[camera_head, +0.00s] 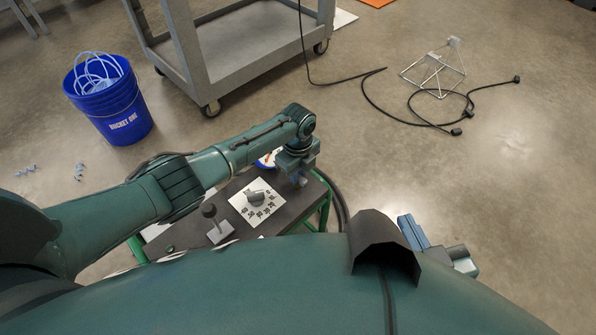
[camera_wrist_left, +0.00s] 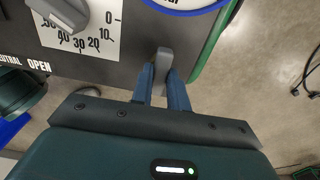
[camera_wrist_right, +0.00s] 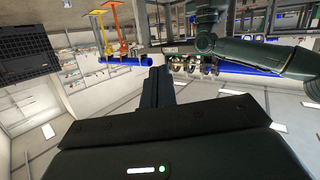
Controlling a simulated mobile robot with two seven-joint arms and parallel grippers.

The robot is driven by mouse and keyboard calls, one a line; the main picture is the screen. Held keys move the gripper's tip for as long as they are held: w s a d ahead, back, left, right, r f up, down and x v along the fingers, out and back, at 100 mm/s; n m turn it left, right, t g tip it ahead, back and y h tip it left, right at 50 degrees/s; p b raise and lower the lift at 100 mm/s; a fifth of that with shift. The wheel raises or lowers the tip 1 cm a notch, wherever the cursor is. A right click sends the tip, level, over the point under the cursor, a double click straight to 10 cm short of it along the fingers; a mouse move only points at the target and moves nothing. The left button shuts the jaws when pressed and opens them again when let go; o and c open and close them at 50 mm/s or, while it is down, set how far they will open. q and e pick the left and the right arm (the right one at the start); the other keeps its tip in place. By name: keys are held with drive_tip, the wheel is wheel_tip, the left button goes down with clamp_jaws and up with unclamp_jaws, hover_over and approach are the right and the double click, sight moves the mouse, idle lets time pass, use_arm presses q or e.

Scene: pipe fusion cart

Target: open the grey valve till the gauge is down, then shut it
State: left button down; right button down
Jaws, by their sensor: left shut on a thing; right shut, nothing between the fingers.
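My left gripper (camera_head: 298,182) is over the right end of the dark cart panel (camera_head: 185,234). In the left wrist view its blue fingers (camera_wrist_left: 165,88) are shut on a grey valve handle (camera_wrist_left: 165,62), which points away from the gripper. The gauge (camera_head: 266,159) has a blue rim and white face. It is partly hidden by my left arm in the head view, and only its lower edge (camera_wrist_left: 188,8) shows in the left wrist view. I cannot read its needle. My right gripper (camera_wrist_right: 160,88) is shut and empty, away from the panel.
A grey knob (camera_head: 256,195) sits on a white numbered plate, left of the held handle. A black-knobbed lever (camera_head: 211,215) stands further left. A blue bucket (camera_head: 108,98), grey trolley (camera_head: 235,50) and black cable (camera_head: 385,110) are on the floor beyond.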

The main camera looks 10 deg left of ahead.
use_arm(q)
drive_tip(key=shift+d, duration=0.1)
drive_tip(key=c, duration=1.4)
unclamp_jaws()
drive_tip(key=shift+o, duration=0.2)
